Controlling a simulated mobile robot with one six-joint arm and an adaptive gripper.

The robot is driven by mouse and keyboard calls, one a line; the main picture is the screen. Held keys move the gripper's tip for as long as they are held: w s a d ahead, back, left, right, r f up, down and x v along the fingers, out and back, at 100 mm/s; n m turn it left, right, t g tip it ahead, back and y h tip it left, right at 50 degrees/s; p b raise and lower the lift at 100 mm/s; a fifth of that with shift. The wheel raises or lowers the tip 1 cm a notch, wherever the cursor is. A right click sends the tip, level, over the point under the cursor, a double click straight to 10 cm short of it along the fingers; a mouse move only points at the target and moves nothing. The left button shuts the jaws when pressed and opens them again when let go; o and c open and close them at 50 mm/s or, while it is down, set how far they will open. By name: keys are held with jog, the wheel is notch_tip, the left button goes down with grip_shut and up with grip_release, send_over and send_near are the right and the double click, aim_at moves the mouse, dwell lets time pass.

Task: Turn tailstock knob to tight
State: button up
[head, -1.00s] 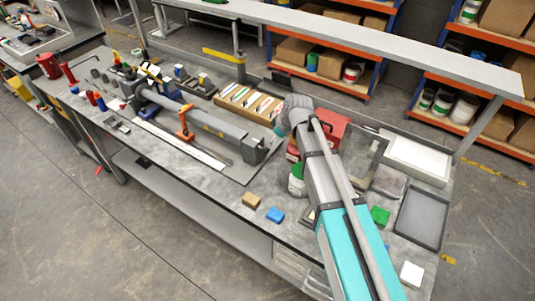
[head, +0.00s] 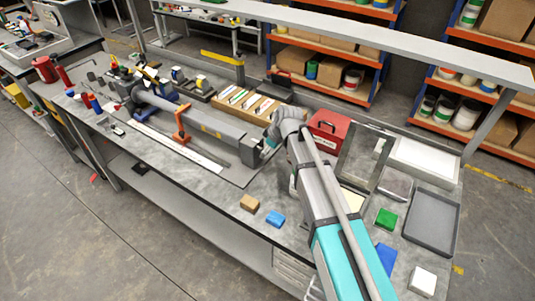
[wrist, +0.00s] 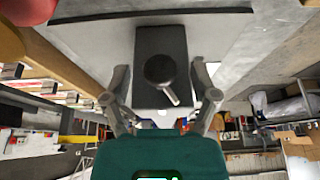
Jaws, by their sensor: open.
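The tailstock is the dark grey block (head: 248,151) at the right end of the long grey lathe (head: 200,123) on the bench. In the wrist view the tailstock's end face (wrist: 148,45) is straight ahead. On it is a round black knob (wrist: 159,69) with a short pale handle (wrist: 172,96) slanting down to the right. My gripper (wrist: 160,76) is open, with one finger on each side of the knob. The fingers look apart from the knob; the depth gap is hard to tell. In the head view my wrist hides most of the gripper beside the tailstock.
A red toolbox (head: 328,130) stands just right of my wrist. A wooden tray (head: 247,103) lies behind the lathe. Tan (head: 249,203) and blue (head: 275,218) blocks sit near the bench's front edge. A raised shelf (head: 350,43) runs along the back.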

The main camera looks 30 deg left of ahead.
jog(key=shift+a+f, duration=0.1)
jog(key=shift+f, duration=0.1)
grip_shut()
dwell(0.5)
jog(key=shift+g, duration=0.3)
jog(key=shift+w+f+m+g+b, duration=0.1)
jog(key=shift+w+m+g+b, duration=0.2)
jog(key=shift+g, duration=0.35)
jog(key=shift+f+m+g+b, duration=0.1)
jog(key=shift+g+b, duration=0.25)
jog(key=shift+g, duration=0.3)
jog(key=g+b, duration=0.1)
jog(key=g, duration=0.1)
jog(key=shift+m+g+y+b, duration=0.3)
jog(key=shift+g+b, duration=0.1)
jog(key=shift+r, duration=0.1)
